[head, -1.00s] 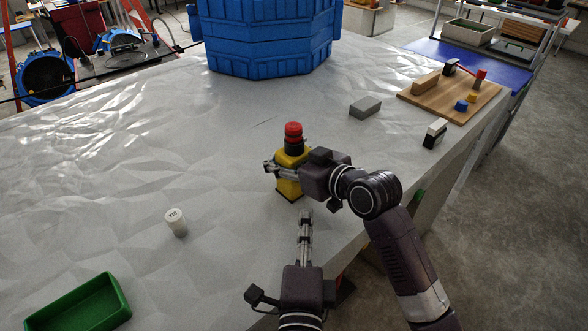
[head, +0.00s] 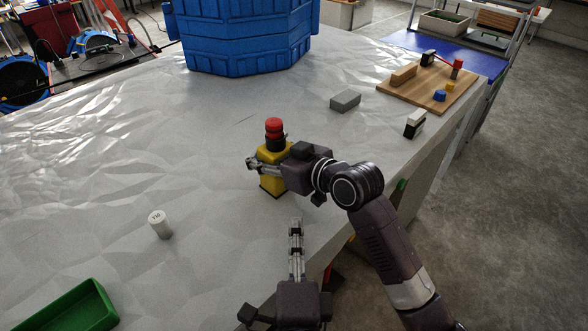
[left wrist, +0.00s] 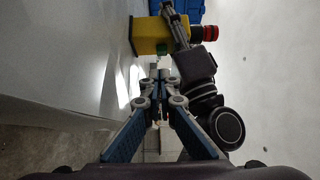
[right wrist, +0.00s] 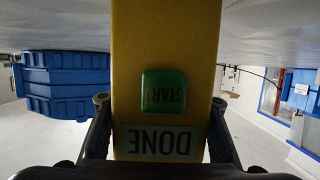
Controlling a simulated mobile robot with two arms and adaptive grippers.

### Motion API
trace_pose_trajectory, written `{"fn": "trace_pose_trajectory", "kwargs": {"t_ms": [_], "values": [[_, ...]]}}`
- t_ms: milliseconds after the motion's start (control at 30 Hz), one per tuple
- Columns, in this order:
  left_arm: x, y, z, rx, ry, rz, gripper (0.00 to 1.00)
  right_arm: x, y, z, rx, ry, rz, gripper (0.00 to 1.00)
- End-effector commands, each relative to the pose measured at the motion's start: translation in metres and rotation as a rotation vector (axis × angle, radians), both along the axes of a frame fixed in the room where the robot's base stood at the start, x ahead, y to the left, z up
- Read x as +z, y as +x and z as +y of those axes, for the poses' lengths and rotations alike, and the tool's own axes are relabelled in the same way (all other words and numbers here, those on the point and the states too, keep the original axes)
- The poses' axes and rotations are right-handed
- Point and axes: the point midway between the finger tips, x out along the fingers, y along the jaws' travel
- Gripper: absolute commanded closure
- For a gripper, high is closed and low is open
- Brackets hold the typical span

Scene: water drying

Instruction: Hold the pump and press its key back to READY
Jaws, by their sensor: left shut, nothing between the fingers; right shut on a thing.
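The pump (head: 272,184) is a yellow box-shaped body with a black collar and red top, upright on the pale table. My right gripper (head: 254,165) is shut around its body from the right. In the right wrist view, a green key (right wrist: 163,92) reading "STAR" upside down and a label "DONE" (right wrist: 160,142) show on the yellow face. My left gripper (head: 296,224) is shut and empty, in front of the pump and apart from it.
A white cylinder (head: 159,224) and a green tray (head: 70,308) are at left. A large blue container (head: 240,40) stands behind. A grey block (head: 345,101), a black-and-white block (head: 415,123) and a wooden board (head: 430,95) with small pieces are at right.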

Motion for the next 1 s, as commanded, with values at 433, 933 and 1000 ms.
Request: {"fn": "trace_pose_trajectory", "kwargs": {"t_ms": [433, 933, 1000], "values": [[0.001, 0.022, 0.0, 0.001, 0.001, -0.005, 1.0, 0.001, 0.0, 0.0, 0.0, 0.001, -0.001, 0.93], [0.0, 0.097, 0.0, -0.001, 0.001, -0.002, 1.0, 0.001, 0.0, 0.0, 0.0, 0.001, -0.001, 0.93], [0.0, 0.1, 0.0, -0.001, 0.0, -0.001, 1.0, 0.001, 0.0, 0.0, 0.0, 0.001, -0.001, 0.93]]}}
